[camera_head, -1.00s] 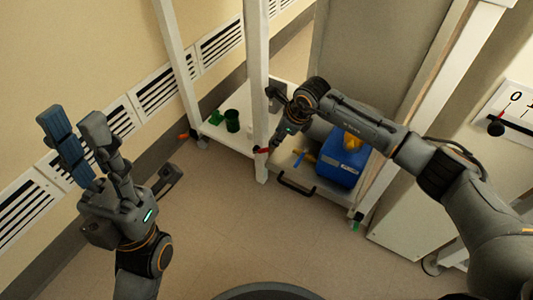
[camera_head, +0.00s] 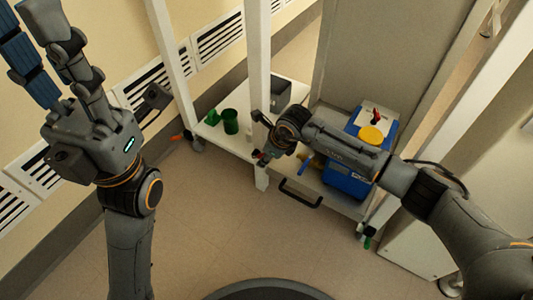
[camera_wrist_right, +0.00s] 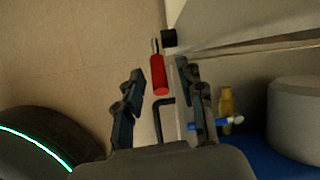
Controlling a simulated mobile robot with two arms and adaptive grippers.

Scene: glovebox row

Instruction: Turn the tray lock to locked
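A red handle (camera_wrist_right: 159,78), which looks like the tray lock, shows in the right wrist view with a thin metal stem. In the head view it is a small red spot (camera_head: 257,155) by the white post, mostly hidden by my right gripper. My right gripper (camera_wrist_right: 159,70) is open, with its fingers either side of the handle; I cannot tell whether they touch it. It also shows in the head view (camera_head: 263,138) at the tray front. My left gripper (camera_head: 42,42) is raised at the upper left, open and empty. The lock's position cannot be read.
A blue container (camera_head: 348,183) with a yellow cap stands on the tray, right of my right gripper. A black pull handle (camera_head: 300,197) juts from the tray front. A green cup (camera_head: 230,121) and a grey bin (camera_head: 290,92) stand on the white shelf. The floor in front is clear.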

